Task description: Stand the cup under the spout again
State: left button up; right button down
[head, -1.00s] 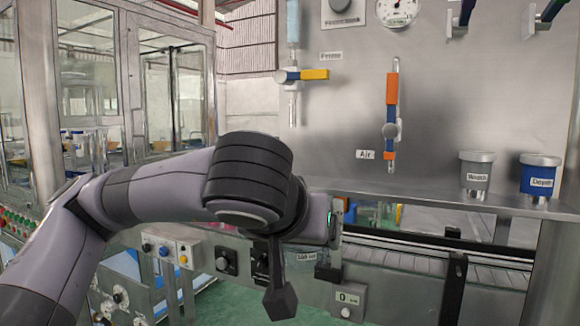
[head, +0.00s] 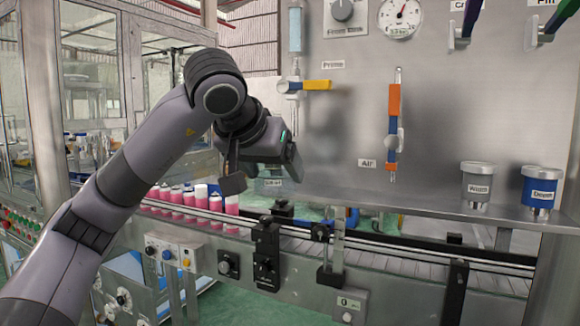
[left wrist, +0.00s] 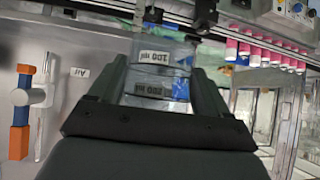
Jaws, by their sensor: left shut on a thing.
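In the left wrist view my left gripper (left wrist: 174,40) is shut on a clear cup (left wrist: 155,75) with 100 ml and 200 ml labels. The labels read upside down there, as does the Air label. The spout (head: 294,108) hangs under the Prime valve (head: 305,85), above the gripper. My right gripper is not in view.
Several pink cans with white tops (head: 190,197) stand in a row on the conveyor (head: 400,262). The Air valve (head: 393,125) is right of the gripper. The Width knob (head: 478,185) and Depth knob (head: 540,188) sit on the shelf at right.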

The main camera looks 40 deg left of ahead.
pick_arm(q)
jog(key=w+a, duration=0.1)
jog(key=w, duration=0.1)
jog(key=w+a+p, duration=0.1)
jog(key=w, duration=0.2)
jog(key=w+a, duration=0.1)
jog(key=w, duration=0.1)
jog(key=shift+w, duration=0.2)
jog(key=shift+f, duration=0.3)
jog(key=shift+f, duration=0.1)
jog(key=o, duration=1.1)
jog(key=shift+c, duration=0.2)
